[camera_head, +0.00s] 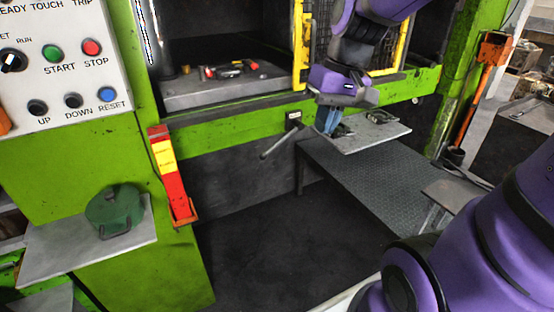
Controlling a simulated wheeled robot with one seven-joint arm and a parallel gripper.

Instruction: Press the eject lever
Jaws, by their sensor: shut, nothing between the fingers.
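A grey lever (279,137) sticks out of a small dark mount on the green front beam of the press. It slants down and to the left; it bears no readable label, and I take it for the eject lever. My gripper (330,129) hangs from my purple arm just right of the lever, in front of the beam. Its blue fingers point down and are shut with nothing held. In the picture there is a small gap between fingers and lever; I cannot tell the depth between them.
A small grey shelf (392,137) with dark metal parts sits right behind my fingers. A yellow frame (301,45) edges the press opening. A red and yellow bar (170,175) stands in a holder at left, near a control panel (62,62). A green pot (115,211) rests on a side shelf.

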